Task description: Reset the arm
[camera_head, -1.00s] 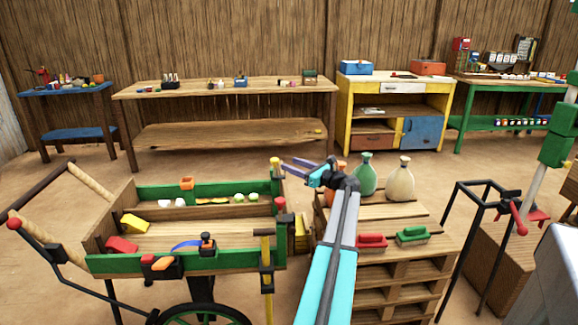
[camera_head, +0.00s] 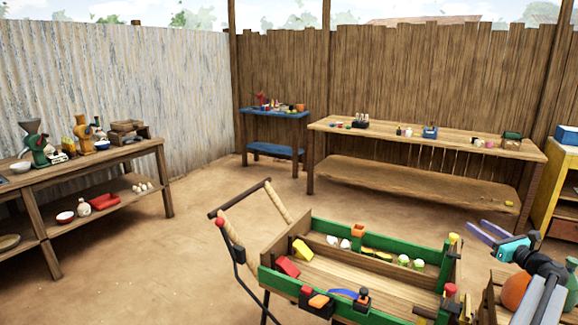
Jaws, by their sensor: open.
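My gripper (camera_head: 484,236) is at the right of the head view, at the end of my arm (camera_head: 540,300). Its two purple-blue fingers are spread apart and point left, with nothing between them. It is in the air by the right end of the green cart (camera_head: 390,312), near the yellow-topped post (camera_head: 453,239). An orange round object (camera_head: 515,290) shows partly behind my arm, on a wooden stand at the lower right edge.
The cart holds a yellow block (camera_head: 302,250), a red block (camera_head: 287,267) and other small items. A wooden bench (camera_head: 120,152) stands left, a blue table (camera_head: 275,114) and a long workbench (camera_head: 450,142) at the back. The floor between is clear.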

